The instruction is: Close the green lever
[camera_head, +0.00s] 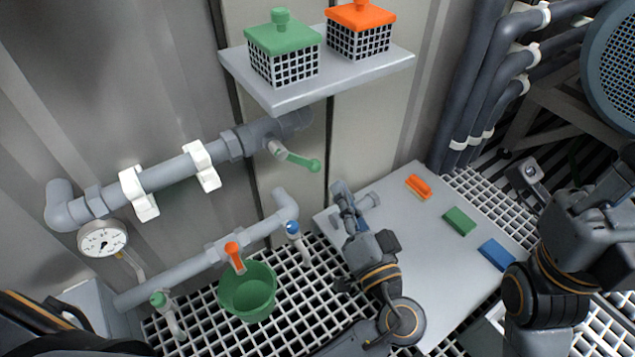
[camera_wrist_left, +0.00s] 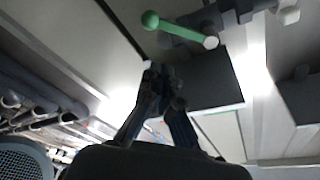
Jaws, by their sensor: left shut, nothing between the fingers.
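The green lever (camera_head: 295,158) sits on a valve at the right end of the upper grey pipe. It points right and slightly down, away from the pipe, with a round knob at its tip. In the left wrist view the green lever (camera_wrist_left: 178,28) shows above the fingers. My left gripper (camera_head: 350,200) is below and right of the lever in the head view, apart from it. It is shut and empty; its fingertips also show in the left wrist view (camera_wrist_left: 157,80). My right arm is at the right edge; its fingers cannot be made out.
A shelf (camera_head: 285,97) above the lever holds a green-lidded (camera_head: 284,48) and an orange-lidded basket (camera_head: 360,30). A lower pipe (camera_head: 180,277) carries small coloured valves. A green bucket (camera_head: 248,292) hangs or stands below it. A grey table (camera_head: 430,270) bears orange, green and blue blocks.

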